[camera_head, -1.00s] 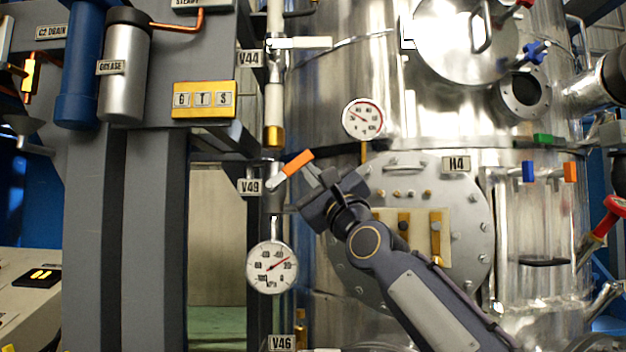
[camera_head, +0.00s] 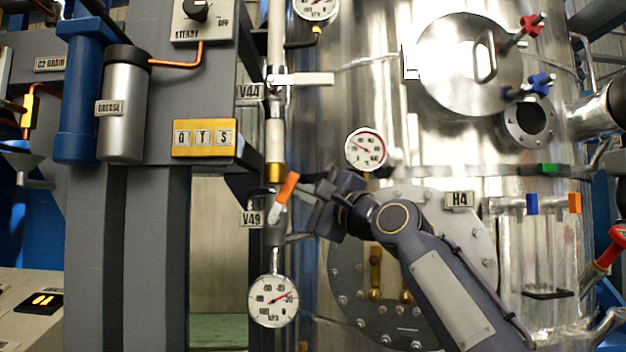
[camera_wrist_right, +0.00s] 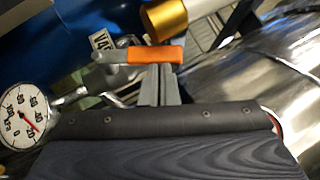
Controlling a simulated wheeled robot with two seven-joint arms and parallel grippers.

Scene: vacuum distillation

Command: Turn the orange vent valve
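The orange vent valve handle (camera_head: 287,187) is on the vertical pipe beside the V49 label (camera_head: 251,218). It tilts steeply up and to the right. My right gripper (camera_head: 305,192) is just right of the handle, its fingers pointing at it. In the right wrist view the orange handle (camera_wrist_right: 155,54) lies across the tips of my right gripper's fingers (camera_wrist_right: 158,68). The fingers are close together with a narrow gap and look shut, with nothing clearly between them. They touch or nearly touch the handle. My left gripper is not in view.
A pressure gauge (camera_head: 273,300) hangs below the valve. A brass collar (camera_head: 274,172) is above it on the pipe, with the white-handled V44 valve (camera_head: 300,79) higher up. The steel vessel (camera_head: 340,100) stands close behind and to the right.

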